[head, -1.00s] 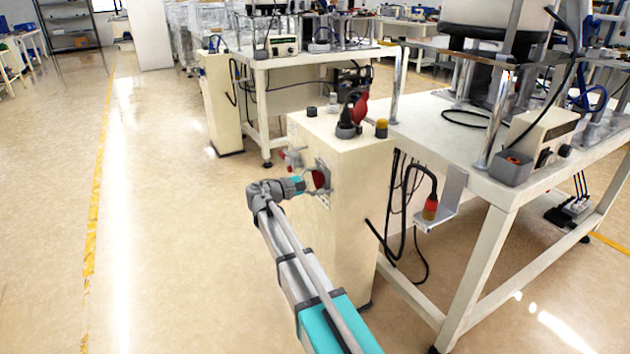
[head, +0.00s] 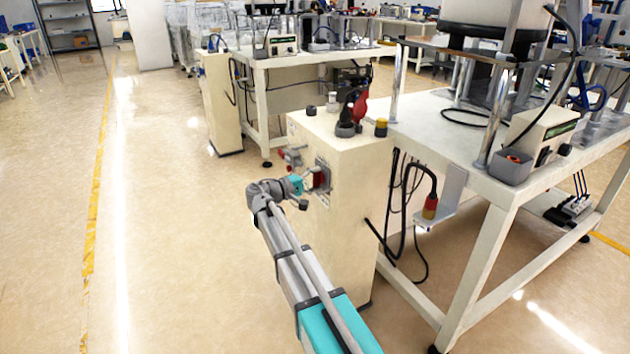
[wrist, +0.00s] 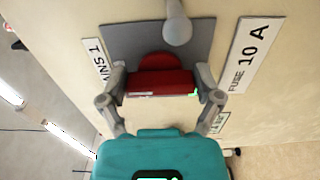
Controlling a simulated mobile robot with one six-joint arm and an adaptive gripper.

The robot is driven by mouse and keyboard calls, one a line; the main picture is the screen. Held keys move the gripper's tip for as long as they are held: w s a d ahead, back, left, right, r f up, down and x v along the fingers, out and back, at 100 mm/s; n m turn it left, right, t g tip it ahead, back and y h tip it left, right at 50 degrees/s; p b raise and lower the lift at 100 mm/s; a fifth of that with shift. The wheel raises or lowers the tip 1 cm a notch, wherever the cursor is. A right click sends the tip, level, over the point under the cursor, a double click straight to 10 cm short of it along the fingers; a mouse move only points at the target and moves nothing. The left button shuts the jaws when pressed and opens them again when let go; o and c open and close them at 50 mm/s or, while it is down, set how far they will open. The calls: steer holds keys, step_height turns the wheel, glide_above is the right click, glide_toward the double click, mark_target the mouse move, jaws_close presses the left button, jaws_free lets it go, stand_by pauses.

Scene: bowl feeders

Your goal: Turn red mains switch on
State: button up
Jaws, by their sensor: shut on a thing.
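The red mains switch (wrist: 160,84) sits on a grey plate (wrist: 120,38) on the side of a cream cabinet, with a rounded red part behind its bar. My gripper (wrist: 161,84) is shut on the switch, one finger at each end of the red bar. In the head view my gripper (head: 309,187) is at the cabinet's left face, and the red switch (head: 321,178) shows partly behind the fingers. A label ending in "INS 1" is beside the plate in the wrist view.
A pale rounded post (wrist: 178,24) stands out from the plate close to the switch. A "FUSE 10 A" label (wrist: 248,56) is on the cabinet (head: 345,225). A white workbench (head: 450,140) adjoins it on the right. The floor to the left is clear.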

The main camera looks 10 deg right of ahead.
steer(key=shift+s+d, duration=0.1)
steer(key=o, duration=0.9)
steer(key=shift+a, duration=0.55)
steer(key=v, duration=1.1)
